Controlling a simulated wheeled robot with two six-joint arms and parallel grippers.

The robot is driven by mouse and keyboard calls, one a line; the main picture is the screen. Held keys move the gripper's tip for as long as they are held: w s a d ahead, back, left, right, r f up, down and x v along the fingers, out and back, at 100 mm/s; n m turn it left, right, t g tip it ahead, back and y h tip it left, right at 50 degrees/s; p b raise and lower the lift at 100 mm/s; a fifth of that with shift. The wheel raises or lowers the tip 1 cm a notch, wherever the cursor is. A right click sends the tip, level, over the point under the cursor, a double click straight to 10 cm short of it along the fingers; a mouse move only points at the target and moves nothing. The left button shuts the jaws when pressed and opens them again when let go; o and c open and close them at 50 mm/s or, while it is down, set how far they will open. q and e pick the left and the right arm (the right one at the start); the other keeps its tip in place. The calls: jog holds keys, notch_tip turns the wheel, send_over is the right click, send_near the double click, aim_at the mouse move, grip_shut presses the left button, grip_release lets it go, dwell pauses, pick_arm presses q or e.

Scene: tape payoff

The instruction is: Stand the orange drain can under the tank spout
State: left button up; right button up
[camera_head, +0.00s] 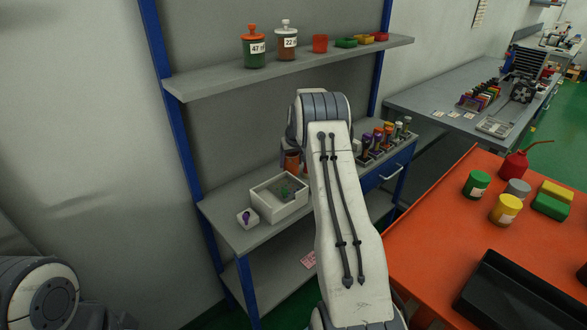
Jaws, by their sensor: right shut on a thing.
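A small orange-brown can (292,163) shows just left of my right forearm, above the back of the bench by the white tray. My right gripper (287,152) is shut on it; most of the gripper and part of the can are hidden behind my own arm. I cannot tell whether the can touches the bench. No tank spout can be made out; my arm covers the middle of the bench. My left gripper is out of view; only part of my left arm shows at the lower left.
On the grey bench (222,220) stand a white tray (290,212) with a green piece inside, a white block with a purple knob (247,217), and a rack of coloured tools (378,146). A shelf (215,82) above holds jars. An orange table (440,235) is at right.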

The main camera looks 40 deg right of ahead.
aim_at(291, 169)
jog(key=shift+f, duration=1.9)
jog(key=o, duration=1.1)
jog(key=shift+r, duration=0.1)
